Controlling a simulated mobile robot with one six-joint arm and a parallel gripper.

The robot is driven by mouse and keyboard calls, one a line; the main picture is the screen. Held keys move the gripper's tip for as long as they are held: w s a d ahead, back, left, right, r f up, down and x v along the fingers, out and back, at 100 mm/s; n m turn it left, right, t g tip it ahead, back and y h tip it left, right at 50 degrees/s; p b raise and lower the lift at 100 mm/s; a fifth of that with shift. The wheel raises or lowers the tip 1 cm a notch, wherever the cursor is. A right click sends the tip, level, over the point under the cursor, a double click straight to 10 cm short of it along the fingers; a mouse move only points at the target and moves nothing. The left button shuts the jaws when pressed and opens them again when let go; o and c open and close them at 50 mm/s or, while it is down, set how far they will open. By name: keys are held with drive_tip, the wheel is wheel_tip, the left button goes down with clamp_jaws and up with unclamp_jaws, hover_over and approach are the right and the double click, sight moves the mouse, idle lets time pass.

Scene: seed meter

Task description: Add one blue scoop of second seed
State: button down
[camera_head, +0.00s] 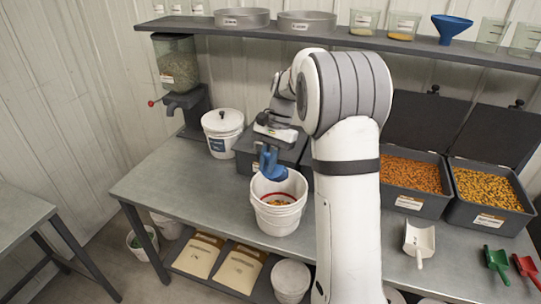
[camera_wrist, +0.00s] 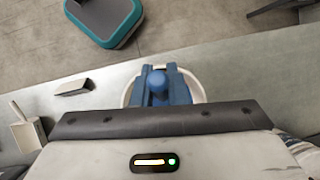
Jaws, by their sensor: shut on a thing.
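My gripper (camera_head: 266,146) is shut on a blue scoop (camera_head: 271,166) and holds it over an open white bucket (camera_head: 277,219) near the front of the bench. The scoop's bowl hangs down at the bucket's mouth; I cannot tell whether seed is in it. Some orange-yellow seed (camera_head: 277,201) shows inside the bucket, partly hidden by the scoop. In the wrist view, the blue scoop (camera_wrist: 158,86) shows above the bucket's pale rim (camera_wrist: 198,90). On the right, two open grey bins hold orange-brown seed (camera_head: 405,174) and yellow seed (camera_head: 487,188).
A white scoop (camera_head: 419,240), a green scoop (camera_head: 497,261) and a red scoop (camera_head: 525,267) lie at the bench's right. A lidded white bucket (camera_head: 222,135) and a seed dispenser (camera_head: 178,70) stand at left. A shelf (camera_head: 330,37) runs above. The bench's left front is clear.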

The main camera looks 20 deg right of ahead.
drive_tip(key=s+a+f+t+h+b, duration=0.4)
drive_tip(key=s+t+h+b, duration=0.1)
drive_tip(key=b, duration=1.6)
drive_tip(key=s+t, duration=0.1)
drive_tip(key=t, duration=0.1)
drive_tip(key=shift+s+n+t+h, duration=0.25)
drive_tip(key=shift+n+t+h, duration=0.05)
drive_tip(key=shift+t, duration=0.1)
drive_tip(key=shift+a+r, duration=0.1)
